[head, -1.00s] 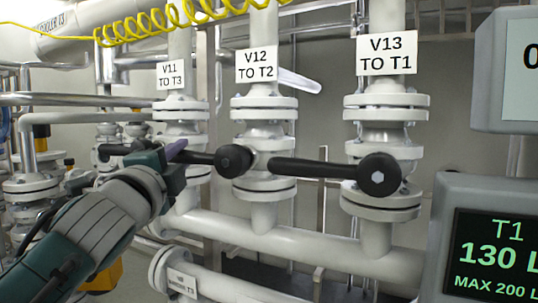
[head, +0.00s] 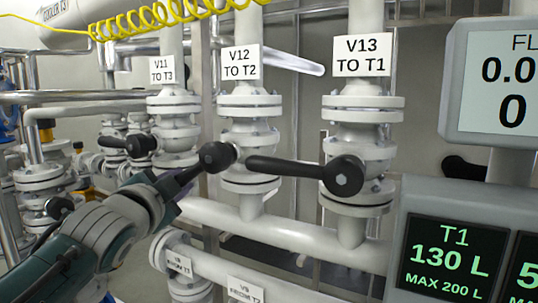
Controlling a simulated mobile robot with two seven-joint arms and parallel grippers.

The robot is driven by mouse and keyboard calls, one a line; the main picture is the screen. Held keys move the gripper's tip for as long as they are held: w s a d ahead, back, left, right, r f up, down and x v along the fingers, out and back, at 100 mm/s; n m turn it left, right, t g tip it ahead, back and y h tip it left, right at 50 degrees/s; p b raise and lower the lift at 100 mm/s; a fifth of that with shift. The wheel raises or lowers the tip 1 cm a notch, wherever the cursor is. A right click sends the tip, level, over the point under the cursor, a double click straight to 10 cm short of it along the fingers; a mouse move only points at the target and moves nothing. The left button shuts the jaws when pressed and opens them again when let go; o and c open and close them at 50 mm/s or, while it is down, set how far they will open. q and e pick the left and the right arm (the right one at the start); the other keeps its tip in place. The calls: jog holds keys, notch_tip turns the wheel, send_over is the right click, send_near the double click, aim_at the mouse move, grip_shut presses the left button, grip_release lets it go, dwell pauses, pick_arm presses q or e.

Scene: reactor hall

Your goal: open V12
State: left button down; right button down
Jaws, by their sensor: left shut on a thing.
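Valve V12 (head: 249,128) is the middle white valve, under a sign reading "V12 TO T2" (head: 241,62). Its black handle hub (head: 217,156) faces me. The dark lever slopes down and left from the hub, tilted off level. My left gripper (head: 178,184) comes in from the lower left and is shut on the V12 lever near its outer end. The fingers and the lever's end overlap, so the exact contact is hidden. My right gripper is not in view.
Valve V13 (head: 362,115) stands to the right, its black lever (head: 285,167) pointing left toward V12. Valve V11 (head: 178,118) stands to the left, its lever (head: 112,142) also pointing left. A grey display (head: 450,256) reading T1 130 L stands at lower right. A pipe runs below.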

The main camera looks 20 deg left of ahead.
pick_arm(q)
jog(key=d+f+n+g+h+p, duration=0.2)
jog(key=d+f+n+h+p, duration=0.2)
jog(key=d+n+p, duration=0.3)
jog(key=shift+s+d+f+n+g, duration=0.4)
jog(key=shift+d+n, duration=0.2)
jog(key=shift+d, duration=0.45)
jog(key=c, duration=0.7)
grip_release()
jog(key=shift+a, duration=0.1)
